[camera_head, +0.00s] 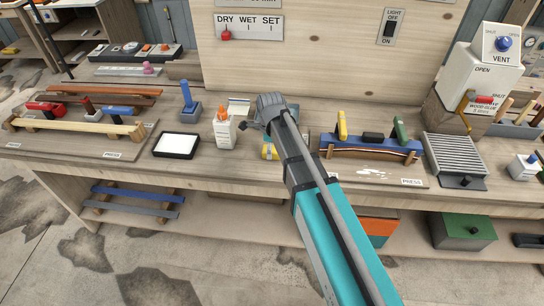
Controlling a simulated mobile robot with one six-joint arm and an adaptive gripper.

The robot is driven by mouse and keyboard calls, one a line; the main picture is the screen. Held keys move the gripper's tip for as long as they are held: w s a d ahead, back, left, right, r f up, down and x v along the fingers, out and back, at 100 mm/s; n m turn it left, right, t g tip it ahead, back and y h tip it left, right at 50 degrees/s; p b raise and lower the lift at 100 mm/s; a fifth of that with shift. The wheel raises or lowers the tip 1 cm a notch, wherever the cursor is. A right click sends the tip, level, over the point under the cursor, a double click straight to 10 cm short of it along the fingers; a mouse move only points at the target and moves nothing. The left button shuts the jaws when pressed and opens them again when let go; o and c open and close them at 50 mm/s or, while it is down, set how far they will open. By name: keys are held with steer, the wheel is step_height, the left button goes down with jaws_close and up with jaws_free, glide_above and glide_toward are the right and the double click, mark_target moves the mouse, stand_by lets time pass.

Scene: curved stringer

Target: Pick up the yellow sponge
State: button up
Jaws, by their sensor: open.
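A small yellow block (268,152) with a greyish band lies on the bench, partly hidden behind my arm; it looks like the sponge, but its far side is covered. My gripper (246,125) is at the end of my arm, above the bench and just up and left of the yellow block. It is open, with nothing seen in it. Its fingers are small and mostly hidden by the wrist.
A white bottle with an orange cap (224,130) stands close left of my gripper. A black-rimmed white tray (178,146) lies farther left. A blue form with yellow and green clamps (370,146) and a ribbed grey plate (455,155) are at right. A wooden panel (340,60) rises behind.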

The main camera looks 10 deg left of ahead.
steer(key=shift+f, duration=0.45)
stand_by(0.3)
steer(key=c, duration=1)
steer(key=shift+r, duration=0.2)
step_height(320, 180, up, 2)
steer(key=shift+r+p, duration=0.15)
steer(key=shift+p, duration=0.95)
steer(key=s+d+r+p, duration=0.5)
steer(key=s+r+p, duration=0.5)
steer(key=s, duration=0.3)
steer(key=shift+r, duration=0.2)
